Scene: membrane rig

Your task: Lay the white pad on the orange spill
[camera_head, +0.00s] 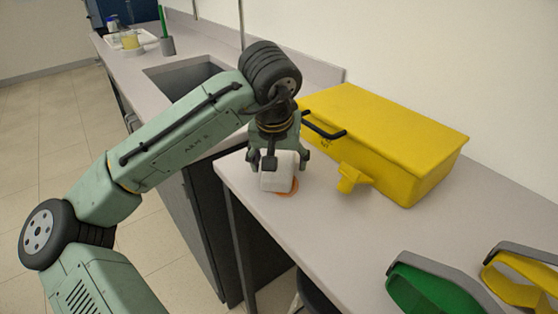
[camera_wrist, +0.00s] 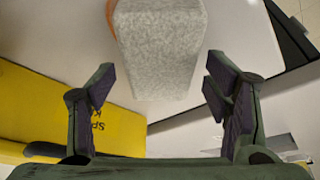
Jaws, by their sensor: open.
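The white pad (camera_head: 276,174) is a thick, pale block at the near left end of the grey counter. It appears to lie over the orange spill (camera_head: 287,193), which shows as a thin strip at its lower right edge. The pad (camera_wrist: 160,48) fills the top middle of the wrist view, with a bit of the orange spill (camera_wrist: 112,12) at its left. My gripper (camera_head: 279,163) is just above and around the pad in the head view. Its fingers (camera_wrist: 160,84) are spread, with a gap on each side of the pad. Most of the spill is hidden.
A yellow box (camera_head: 385,135) with a black handle stands behind and right of the pad, with a small yellow item (camera_head: 352,178) beside it. Green (camera_head: 435,290) and yellow (camera_head: 520,280) goggle-like items lie front right. A sink (camera_head: 183,75) is at left. The counter's middle is free.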

